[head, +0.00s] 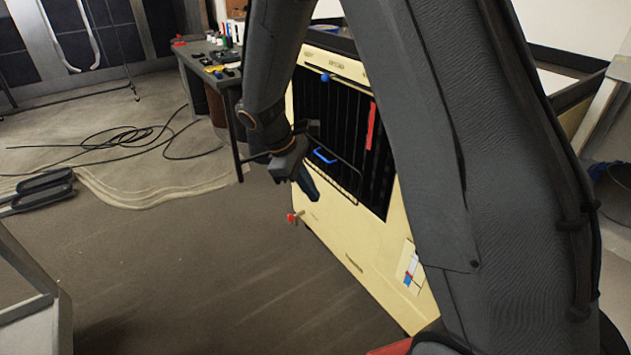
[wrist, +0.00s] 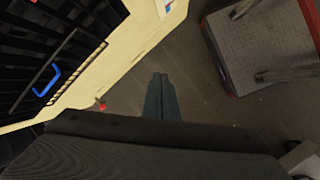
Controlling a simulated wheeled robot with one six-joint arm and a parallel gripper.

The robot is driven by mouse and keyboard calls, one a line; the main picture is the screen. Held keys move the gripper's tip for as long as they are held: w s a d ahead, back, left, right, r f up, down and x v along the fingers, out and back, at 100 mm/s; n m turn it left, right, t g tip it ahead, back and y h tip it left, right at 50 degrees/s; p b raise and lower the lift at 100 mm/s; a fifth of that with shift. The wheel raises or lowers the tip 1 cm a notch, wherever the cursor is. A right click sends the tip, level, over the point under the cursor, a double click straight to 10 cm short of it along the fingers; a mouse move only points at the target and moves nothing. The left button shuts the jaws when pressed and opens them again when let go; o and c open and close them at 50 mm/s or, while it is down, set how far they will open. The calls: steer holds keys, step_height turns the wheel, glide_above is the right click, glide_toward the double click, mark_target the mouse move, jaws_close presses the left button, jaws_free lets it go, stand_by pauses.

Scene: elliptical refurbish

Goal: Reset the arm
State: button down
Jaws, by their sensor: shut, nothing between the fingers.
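My gripper (head: 307,188) hangs in front of the cream cabinet (head: 340,255) in the head view, its fingers pointing down and to the right. In the wrist view the fingers (wrist: 161,82) lie together in the middle, with bare floor beyond them. The gripper is shut with nothing held. My arm is bent, its upper link filling the right of the head view and hiding part of the cabinet. I cannot tell whether the fingers touch the cabinet in the head view; in the wrist view they appear apart from it.
The cabinet has a black barred front with a blue handle (head: 324,155) and a red strip (head: 371,126). A red knob (head: 293,218) sticks out low on it. A cluttered workbench (head: 196,54) stands behind. Black cable (head: 125,135) lies on the floor at left.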

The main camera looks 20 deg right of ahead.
steer(key=shift+s+d+r+m+y+p, duration=0.15)
steer(key=shift+s+r+m+p, duration=0.15)
steer(key=shift+s+r, duration=0.3)
steer(key=shift+s+d+r+m+y+p, duration=0.1)
steer(key=shift+s+r+m+y+p, duration=0.15)
steer(key=shift+s+r, duration=0.25)
steer(key=s+r+m+y+p, duration=0.1)
steer(key=s+r+m, duration=0.2)
steer(key=s, duration=0.3)
steer(key=s+d+r+m+y+p, duration=0.1)
steer(key=s+r+m+p, duration=0.1)
steer(key=s, duration=0.5)
steer(key=s+r+m+y+p, duration=0.2)
steer(key=s+r+m, duration=0.3)
steer(key=s, duration=0.2)
steer(key=shift+s+d, duration=0.2)
steer(key=shift+d, duration=0.1)
steer(key=shift+r, duration=0.1)
